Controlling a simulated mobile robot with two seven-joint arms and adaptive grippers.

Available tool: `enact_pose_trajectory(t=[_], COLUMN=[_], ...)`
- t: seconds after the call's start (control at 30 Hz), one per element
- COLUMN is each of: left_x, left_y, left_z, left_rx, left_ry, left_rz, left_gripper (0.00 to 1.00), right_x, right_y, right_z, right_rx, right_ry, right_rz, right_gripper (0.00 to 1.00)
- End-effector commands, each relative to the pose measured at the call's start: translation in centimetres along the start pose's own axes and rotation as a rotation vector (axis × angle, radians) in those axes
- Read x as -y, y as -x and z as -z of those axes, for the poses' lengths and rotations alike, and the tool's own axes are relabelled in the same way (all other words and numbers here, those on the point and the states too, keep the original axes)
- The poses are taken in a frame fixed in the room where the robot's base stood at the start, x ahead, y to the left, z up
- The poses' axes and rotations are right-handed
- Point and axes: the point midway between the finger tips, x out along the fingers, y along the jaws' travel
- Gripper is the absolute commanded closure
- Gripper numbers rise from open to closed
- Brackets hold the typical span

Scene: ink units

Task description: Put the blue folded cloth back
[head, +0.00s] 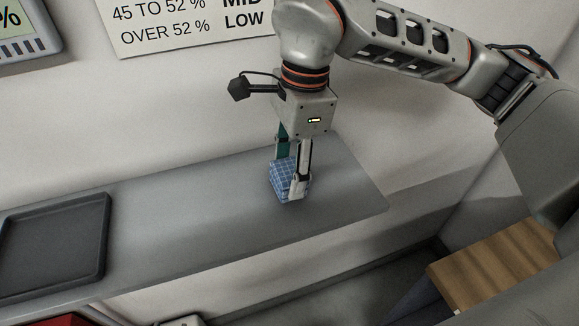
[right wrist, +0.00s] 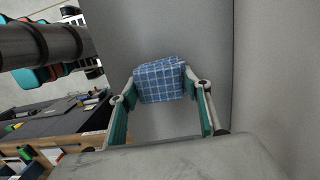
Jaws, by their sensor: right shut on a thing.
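The blue folded cloth (head: 281,178) has a white grid pattern and is at the grey shelf, near its right end. My right gripper (head: 289,179) points down over the shelf, with its fingers on either side of the cloth and shut on it. The right wrist view shows the cloth (right wrist: 160,82) between the two fingertips. Whether the cloth rests on the shelf or hangs just above it is hard to tell. My left gripper is not in view.
The grey shelf (head: 190,215) runs along the wall, with clear room left of the cloth. A dark empty tray (head: 55,250) lies at its left. A printed sign (head: 190,22) and a display (head: 27,30) are on the wall. A wooden surface (head: 500,265) is at lower right.

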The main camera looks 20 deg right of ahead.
Motion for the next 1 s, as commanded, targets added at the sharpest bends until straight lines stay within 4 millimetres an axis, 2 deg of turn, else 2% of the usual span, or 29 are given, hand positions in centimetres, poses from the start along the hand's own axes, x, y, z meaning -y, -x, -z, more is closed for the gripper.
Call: enact_pose_trajectory(t=[0.23, 0.27, 0.3, 0.33, 0.77, 0.87, 1.0], left_x=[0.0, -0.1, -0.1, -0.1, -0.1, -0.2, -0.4], left_y=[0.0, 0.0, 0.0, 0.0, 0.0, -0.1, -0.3], left_z=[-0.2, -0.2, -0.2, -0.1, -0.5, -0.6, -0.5], left_rx=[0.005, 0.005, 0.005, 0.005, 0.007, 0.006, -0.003], left_ry=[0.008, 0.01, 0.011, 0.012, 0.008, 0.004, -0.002], left_rz=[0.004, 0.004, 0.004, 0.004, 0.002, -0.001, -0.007], left_gripper=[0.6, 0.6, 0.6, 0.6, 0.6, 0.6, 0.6], right_x=[0.0, 0.0, 0.0, 0.0, 0.1, 0.1, 0.2], right_y=[-0.3, -0.4, -0.3, -0.3, 0.3, 1.4, 3.9], right_z=[0.0, 0.0, 0.0, 0.0, 0.0, 0.1, 0.0], right_rx=[0.0, 0.0, 0.0, 0.0, 0.0, 0.0, 0.001], right_ry=[0.0, 0.0, 0.0, 0.0, 0.0, 0.0, 0.0], right_rz=[0.001, 0.0, 0.0, 0.0, 0.003, 0.006, 0.007], right_gripper=[0.69, 0.47, 0.37, 0.35, 0.35, 0.35, 0.35])
